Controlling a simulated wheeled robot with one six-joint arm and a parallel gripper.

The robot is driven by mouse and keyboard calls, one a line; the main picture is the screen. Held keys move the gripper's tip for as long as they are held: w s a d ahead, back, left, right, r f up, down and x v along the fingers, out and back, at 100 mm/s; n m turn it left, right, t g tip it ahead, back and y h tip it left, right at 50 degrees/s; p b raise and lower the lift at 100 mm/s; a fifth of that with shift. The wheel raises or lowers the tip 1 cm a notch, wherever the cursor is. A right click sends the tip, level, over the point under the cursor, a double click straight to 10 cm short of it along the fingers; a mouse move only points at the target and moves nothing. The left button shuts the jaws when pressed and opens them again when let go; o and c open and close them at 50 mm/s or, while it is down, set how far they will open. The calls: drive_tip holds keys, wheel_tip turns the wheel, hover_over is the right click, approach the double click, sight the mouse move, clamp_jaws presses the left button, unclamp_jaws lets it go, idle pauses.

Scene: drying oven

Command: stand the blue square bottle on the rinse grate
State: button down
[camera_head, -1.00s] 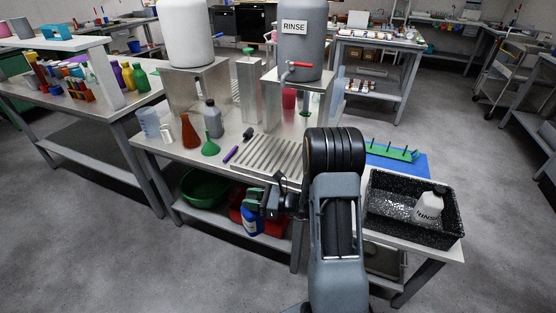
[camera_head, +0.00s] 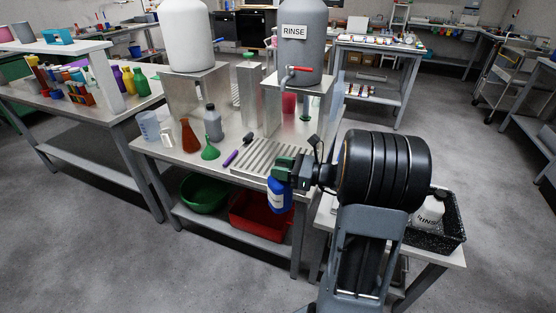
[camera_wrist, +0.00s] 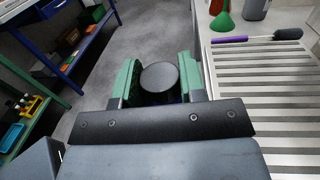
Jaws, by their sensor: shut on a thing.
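My gripper (camera_head: 285,171) is shut on the blue square bottle (camera_head: 279,195). In the head view the bottle hangs upright below the green fingers, in front of the bench's front edge. In the wrist view its dark round cap (camera_wrist: 160,77) sits between the green fingers (camera_wrist: 159,80); the body below is mostly hidden. The rinse grate (camera_head: 262,157), a slatted metal rack on the bench top, lies just behind the gripper. It also shows to the right of the gripper in the wrist view (camera_wrist: 262,88). The bottle is apart from the grate.
A green funnel (camera_head: 210,152), a purple brush (camera_head: 231,158) and a brown flask (camera_head: 190,136) stand or lie left of the grate. The grey RINSE tank (camera_head: 303,50) stands behind it. A red bin (camera_head: 258,215) and green bowl (camera_head: 204,193) are on the lower shelf. The grate's visible slats are clear.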

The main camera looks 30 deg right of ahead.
drive_tip(key=s+d+r, duration=0.1)
drive_tip(key=d+r, duration=0.4)
drive_tip(key=r, duration=0.3)
drive_tip(key=s+d+r+m+t+h, duration=0.1)
drive_tip(key=s+d+r, duration=0.1)
drive_tip(key=d+r, duration=0.4)
wheel_tip(320, 180, up, 3)
drive_tip(key=shift+f, duration=0.2)
